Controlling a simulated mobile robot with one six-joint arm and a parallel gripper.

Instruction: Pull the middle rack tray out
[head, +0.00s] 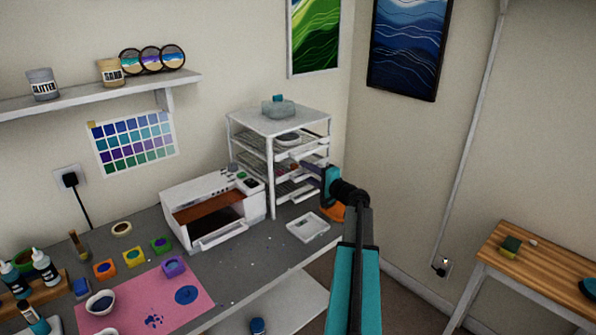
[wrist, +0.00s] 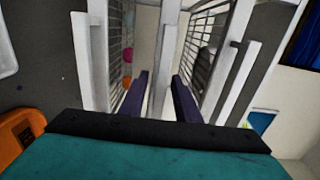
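The white rack (head: 272,186) stands at the back right of the workbench and holds several trays one above another. The middle rack tray (head: 292,174) is at mid height, its right end partly hidden by my gripper (head: 325,176). In the wrist view the trays' white front edges run nearly upright in the picture. The middle one (wrist: 166,60) lies between the two dark fingers of my gripper (wrist: 160,88). The fingers are apart, with a gap beside the edge. I cannot tell whether either finger touches it.
A white printer (head: 215,212) stands left of the rack. A small white tray (head: 309,227) lies on the bench in front of the rack. A grey container (head: 278,107) sits on the rack's top. A wooden table (head: 535,262) stands at the right, with open floor between.

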